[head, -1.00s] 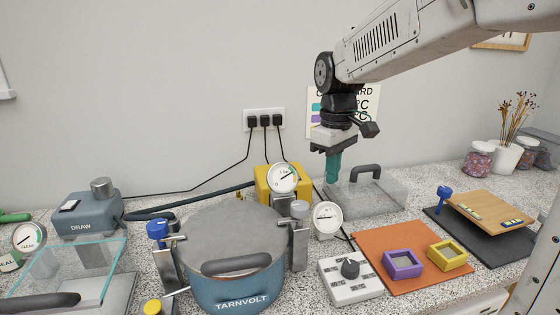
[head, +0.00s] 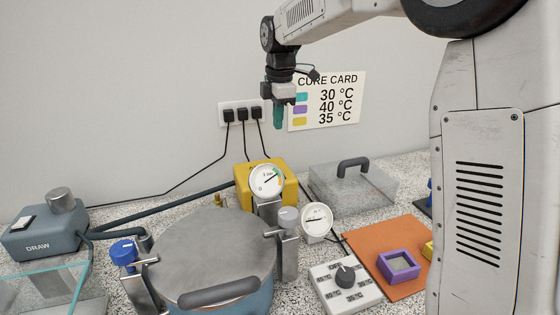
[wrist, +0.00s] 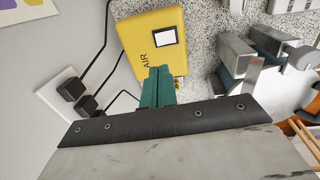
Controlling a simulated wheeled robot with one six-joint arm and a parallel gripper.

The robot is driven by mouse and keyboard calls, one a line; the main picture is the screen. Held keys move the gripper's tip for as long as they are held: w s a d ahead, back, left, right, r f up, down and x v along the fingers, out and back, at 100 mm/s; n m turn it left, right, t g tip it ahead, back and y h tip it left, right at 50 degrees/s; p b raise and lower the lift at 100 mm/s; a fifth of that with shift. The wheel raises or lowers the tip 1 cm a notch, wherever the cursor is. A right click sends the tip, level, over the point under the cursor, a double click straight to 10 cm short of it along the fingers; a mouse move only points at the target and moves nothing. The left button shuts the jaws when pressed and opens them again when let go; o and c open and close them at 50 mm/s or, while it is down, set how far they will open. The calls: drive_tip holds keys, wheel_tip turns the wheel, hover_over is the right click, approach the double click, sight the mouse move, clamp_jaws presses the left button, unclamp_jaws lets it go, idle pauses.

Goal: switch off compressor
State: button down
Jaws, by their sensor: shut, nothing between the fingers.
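The compressor is a yellow box (head: 250,178) behind the pressure pot, against the wall; in the wrist view the yellow box (wrist: 140,42) is marked AIR and has a white rocker switch (wrist: 165,37) with a dark frame on top. I cannot tell the switch's position. A round gauge (head: 268,180) partly hides the box in the head view. My gripper (head: 279,118) has teal fingers, pointing down, shut and empty. It is above and slightly right of the yellow box, apart from it. In the wrist view the fingertips (wrist: 158,75) overlap the box's near edge.
The lidded pot (head: 215,255) stands in front of the box. A wall outlet strip (head: 242,113) with black plugs and hanging cords is behind. A clear cover (head: 350,190) is to the right, a DRAW unit (head: 45,235) to the left. A dial controller (head: 345,285) sits in front.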

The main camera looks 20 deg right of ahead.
drive_tip(key=shift+f, duration=0.1)
drive_tip(key=f, duration=0.4)
drive_tip(key=w+f, duration=0.1)
drive_tip(key=f, duration=0.8)
drive_tip(key=shift+w+f, duration=0.35)
